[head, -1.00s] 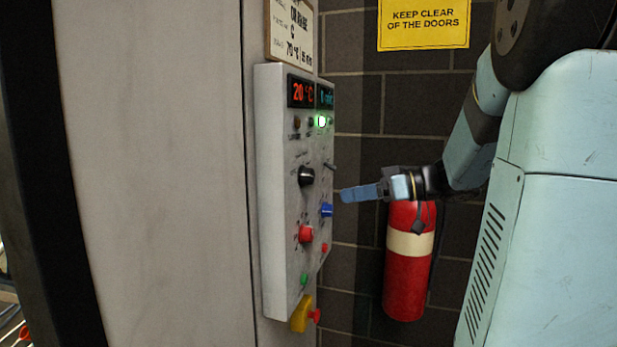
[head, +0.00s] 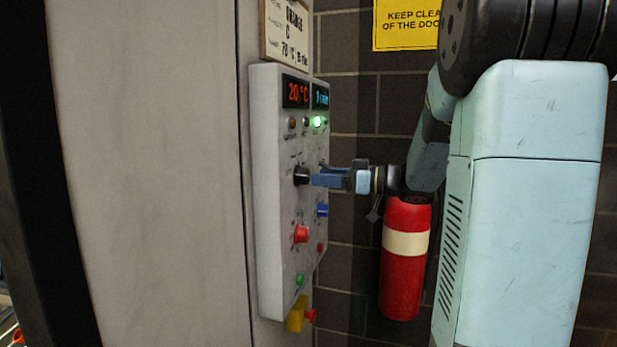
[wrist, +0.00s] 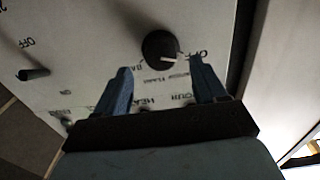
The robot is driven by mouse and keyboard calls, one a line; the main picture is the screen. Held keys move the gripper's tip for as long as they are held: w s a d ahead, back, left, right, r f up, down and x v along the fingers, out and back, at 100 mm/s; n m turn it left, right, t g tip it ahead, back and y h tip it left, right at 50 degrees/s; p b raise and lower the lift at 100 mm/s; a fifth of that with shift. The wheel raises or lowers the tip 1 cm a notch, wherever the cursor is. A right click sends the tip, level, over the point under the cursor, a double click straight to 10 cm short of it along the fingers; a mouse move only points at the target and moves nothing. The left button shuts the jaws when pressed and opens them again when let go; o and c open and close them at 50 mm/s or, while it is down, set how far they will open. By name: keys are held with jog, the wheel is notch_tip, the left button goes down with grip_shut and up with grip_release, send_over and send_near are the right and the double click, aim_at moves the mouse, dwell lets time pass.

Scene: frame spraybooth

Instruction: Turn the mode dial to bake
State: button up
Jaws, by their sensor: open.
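The mode dial is a black round knob (head: 301,175) on the grey control panel (head: 268,215) in the head view. In the wrist view a black knob (wrist: 161,50) with a white pointer line sits just beyond and between my fingertips. Lettering around it includes "OFF" near the pointer's side and a partly hidden "BA" near the left finger. My gripper (head: 316,179) is open, its blue fingers pointing at the knob; it also shows in the wrist view (wrist: 160,76). In the head view the fingertips appear close to the knob; I cannot tell whether they touch it.
A small toggle (wrist: 34,74) shows in the wrist view. A fire extinguisher (head: 403,275) hangs on the brick wall.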

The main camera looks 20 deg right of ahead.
aim_at(308, 175)
jog(key=shift+x, duration=2.15)
jog(key=shift+c, duration=0.5)
jog(key=c, duration=0.9)
